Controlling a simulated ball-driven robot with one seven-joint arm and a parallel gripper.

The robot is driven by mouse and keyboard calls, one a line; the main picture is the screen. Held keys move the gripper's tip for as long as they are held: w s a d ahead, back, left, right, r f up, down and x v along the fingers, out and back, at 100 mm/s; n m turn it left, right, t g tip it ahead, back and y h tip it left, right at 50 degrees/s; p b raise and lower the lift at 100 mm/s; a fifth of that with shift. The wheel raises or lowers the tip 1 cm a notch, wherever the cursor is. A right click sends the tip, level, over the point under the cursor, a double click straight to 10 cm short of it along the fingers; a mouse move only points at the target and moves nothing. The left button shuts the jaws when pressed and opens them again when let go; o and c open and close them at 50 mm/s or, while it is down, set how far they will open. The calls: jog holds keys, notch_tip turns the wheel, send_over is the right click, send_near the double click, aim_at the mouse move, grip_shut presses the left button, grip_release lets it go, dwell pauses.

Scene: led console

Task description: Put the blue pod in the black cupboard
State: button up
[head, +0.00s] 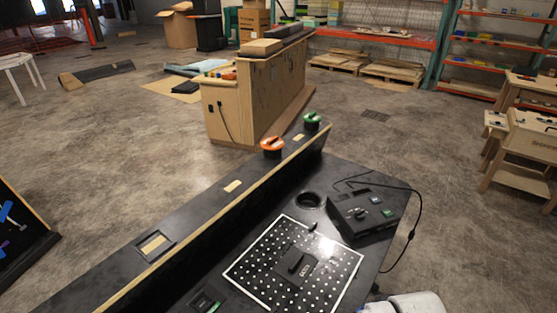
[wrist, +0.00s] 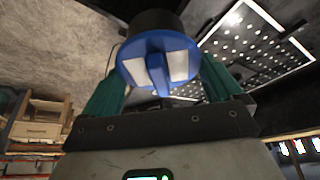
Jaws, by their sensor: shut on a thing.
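The blue pod (wrist: 142,62) shows large in the wrist view, with a blue face, two pale patches, a raised blue bar and a dark body behind. My gripper (wrist: 157,82) is shut on it, with one green finger on each side. The pod and the gripper's fingers are not seen in the head view, where only a white piece of my arm shows at the bottom right edge. I cannot make out a black cupboard for certain in either view.
The black console (head: 345,175) has a perforated panel (head: 255,270), a round hole (head: 309,200) and a cabled control box (head: 364,213). An orange pod (head: 272,147) and a green pod (head: 312,121) stand on its raised ledge. A wooden bench (head: 256,95) stands beyond.

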jog(key=s+d+f+b, duration=0.3)
jog(key=d+f, duration=0.1)
jog(key=f, duration=0.4)
jog(key=shift+d+f, duration=0.25)
jog(key=shift+d, duration=0.05)
jog(key=shift+s, duration=0.1)
dwell(0.7)
